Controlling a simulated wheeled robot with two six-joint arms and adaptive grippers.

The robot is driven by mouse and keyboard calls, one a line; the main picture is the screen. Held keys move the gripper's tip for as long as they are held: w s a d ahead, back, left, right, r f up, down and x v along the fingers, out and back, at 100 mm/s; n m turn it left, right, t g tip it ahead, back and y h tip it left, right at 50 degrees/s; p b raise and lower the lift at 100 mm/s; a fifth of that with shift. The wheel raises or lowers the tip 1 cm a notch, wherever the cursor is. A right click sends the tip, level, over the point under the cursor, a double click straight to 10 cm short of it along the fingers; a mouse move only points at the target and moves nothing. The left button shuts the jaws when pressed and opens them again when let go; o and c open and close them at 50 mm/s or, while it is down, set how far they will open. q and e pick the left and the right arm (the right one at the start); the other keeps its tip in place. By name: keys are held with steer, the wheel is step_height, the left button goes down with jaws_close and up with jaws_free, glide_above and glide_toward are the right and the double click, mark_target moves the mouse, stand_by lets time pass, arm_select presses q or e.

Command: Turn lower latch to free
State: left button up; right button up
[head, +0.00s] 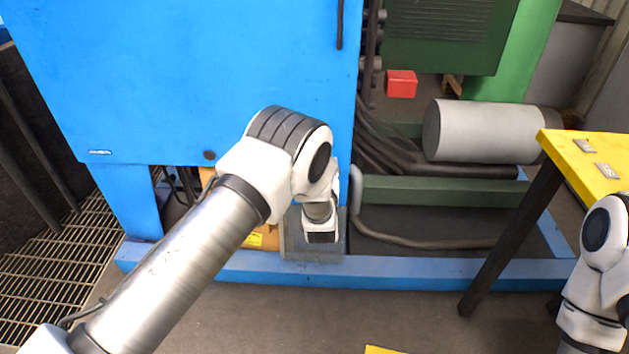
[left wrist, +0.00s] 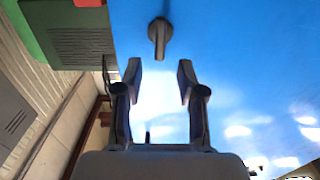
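A dark grey latch knob (left wrist: 158,38) sticks out from the blue panel (left wrist: 230,50) in the left wrist view. It lies just beyond the fingertips of my left gripper (left wrist: 159,72), roughly centred between them. The two fingers are apart with nothing between them, and they do not touch the knob. In the head view the blue panel (head: 180,70) fills the upper left, and my left arm crosses in front of it. The left fingers and the knob cannot be made out there. My right arm shows at the right edge; its gripper is out of frame.
A yellow-topped table (head: 590,150) stands at the right. A grey cylinder (head: 480,130), a red box (head: 401,83) and a green housing (head: 440,35) are right of the panel. A blue base rail (head: 400,268) runs along the floor. A dark vertical bar (head: 340,25) is near the panel's right edge.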

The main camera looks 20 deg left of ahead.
arm_select(q)
steer(key=x, duration=0.4)
steer(key=b+x, duration=0.1)
steer(key=x, duration=0.2)
steer(key=shift+w+a+f, duration=0.15)
steer(key=shift+w+f, duration=0.1)
steer(key=shift+w, duration=0.1)
jaws_close()
arm_select(e)
step_height(320, 180, down, 2)
steer(key=shift+f, duration=0.15)
